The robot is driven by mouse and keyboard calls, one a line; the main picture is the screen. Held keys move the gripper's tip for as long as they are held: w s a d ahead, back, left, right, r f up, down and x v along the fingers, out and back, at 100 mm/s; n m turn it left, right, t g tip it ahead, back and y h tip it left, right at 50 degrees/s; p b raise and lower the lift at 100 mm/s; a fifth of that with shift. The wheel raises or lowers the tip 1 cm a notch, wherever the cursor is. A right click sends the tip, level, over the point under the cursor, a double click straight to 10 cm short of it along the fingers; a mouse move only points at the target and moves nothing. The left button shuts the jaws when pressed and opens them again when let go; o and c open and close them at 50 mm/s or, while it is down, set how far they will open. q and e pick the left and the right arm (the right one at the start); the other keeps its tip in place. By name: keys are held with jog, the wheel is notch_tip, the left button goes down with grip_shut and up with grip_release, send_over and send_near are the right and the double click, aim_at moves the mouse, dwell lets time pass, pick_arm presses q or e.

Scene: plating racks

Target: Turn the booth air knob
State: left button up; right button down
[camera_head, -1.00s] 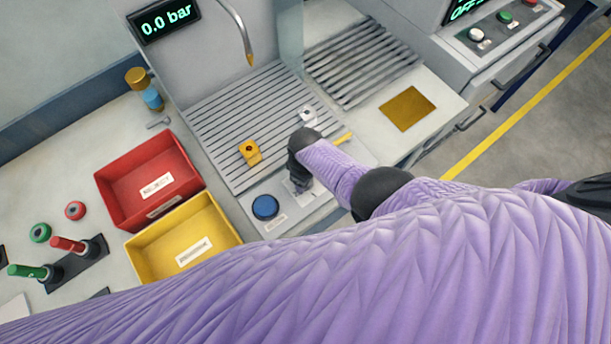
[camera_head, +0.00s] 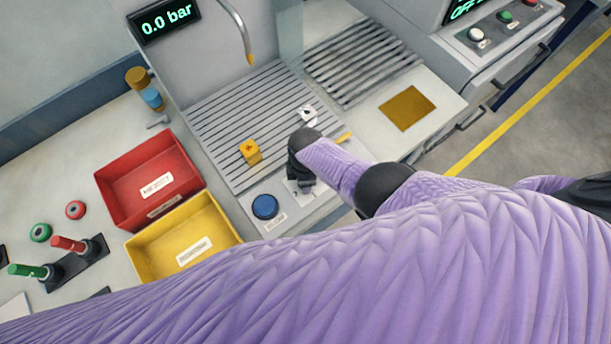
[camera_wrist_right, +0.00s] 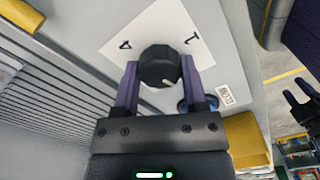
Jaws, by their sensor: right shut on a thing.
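The black booth air knob (camera_wrist_right: 158,64) stands on a white plate (camera_wrist_right: 112,46) marked with numbers. A pale pointer mark shows on its lower side in the right wrist view. My right gripper (camera_wrist_right: 160,72) is shut on the knob, one finger on each side. In the head view my right gripper (camera_head: 301,180) is over the front panel and hides the knob. The display (camera_head: 165,21) reads 0.0 bar. My left gripper (camera_wrist_right: 297,98) shows at the right edge of the right wrist view, empty, its two fingers apart.
A blue button (camera_head: 265,206) is just left of the knob. A yellow bin (camera_head: 226,222) and a red bin (camera_head: 192,168) stand further left. A yellow block (camera_head: 250,152) and a white block (camera_head: 308,114) rest on the slatted rack (camera_head: 222,130) behind.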

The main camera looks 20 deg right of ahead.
dwell(0.5)
jog(key=shift+c, duration=0.7)
grip_release()
jog(key=shift+r, duration=0.1)
notch_tip(320, 180, up, 9)
jog(key=p, duration=0.7)
jog(key=shift+r, duration=0.35)
